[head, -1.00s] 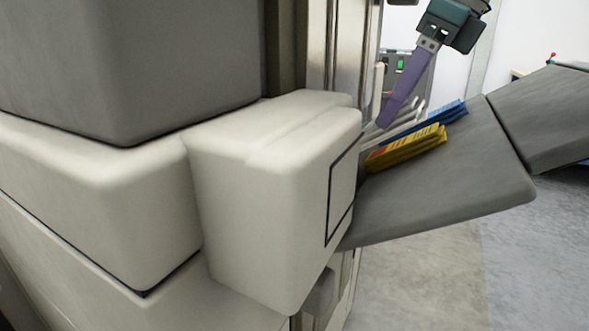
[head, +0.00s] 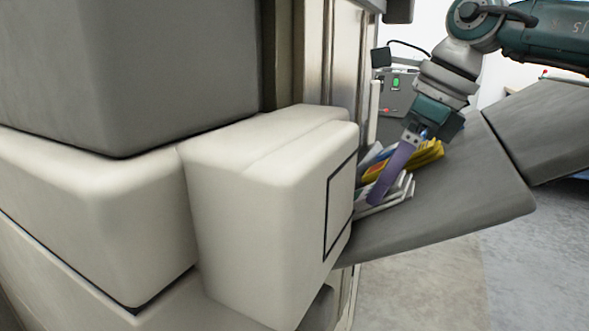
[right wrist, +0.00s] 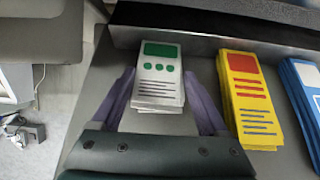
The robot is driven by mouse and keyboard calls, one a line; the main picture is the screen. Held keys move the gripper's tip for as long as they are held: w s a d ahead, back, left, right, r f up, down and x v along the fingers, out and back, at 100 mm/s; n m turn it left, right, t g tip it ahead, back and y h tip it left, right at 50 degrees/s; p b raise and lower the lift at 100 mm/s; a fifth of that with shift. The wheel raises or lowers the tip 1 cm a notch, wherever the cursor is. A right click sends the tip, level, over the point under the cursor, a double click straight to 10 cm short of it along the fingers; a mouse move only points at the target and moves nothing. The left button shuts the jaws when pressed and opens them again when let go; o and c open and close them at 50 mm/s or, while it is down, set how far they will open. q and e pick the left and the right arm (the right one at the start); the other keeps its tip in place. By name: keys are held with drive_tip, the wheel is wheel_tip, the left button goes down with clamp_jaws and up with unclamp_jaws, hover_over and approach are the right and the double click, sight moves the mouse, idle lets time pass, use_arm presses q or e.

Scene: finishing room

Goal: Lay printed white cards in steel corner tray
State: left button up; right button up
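A stack of white printed cards (right wrist: 158,70) with green patches and dark lines lies on a grey surface in the right wrist view. The white cards (head: 397,196) also show in the head view, partly behind my finger. My right gripper (right wrist: 160,92) is open, with one purple finger on each side of the white stack and a gap visible on both sides. In the head view my right gripper (head: 390,178) points down at the cards. My left gripper is not in view. I cannot make out the steel corner tray in either view.
A yellow-and-red card stack (right wrist: 248,100) and a blue stack (right wrist: 305,95) lie to the right of the white one. A large cream housing (head: 265,200) fills the left; the grey surface (head: 460,200) is bare toward the right.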

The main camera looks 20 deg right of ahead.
drive_tip(key=o, duration=0.3)
drive_tip(key=shift+f+b, duration=0.15)
drive_tip(key=shift+b, duration=0.2)
drive_tip(key=p+v, duration=0.1)
drive_tip(key=v, duration=0.6)
drive_tip(key=shift+s+d+p, duration=0.15)
drive_tip(key=shift+s+p, duration=0.15)
drive_tip(key=shift+p, duration=0.1)
drive_tip(key=shift+b+x, duration=0.3)
drive_tip(key=shift+x, duration=2.45)
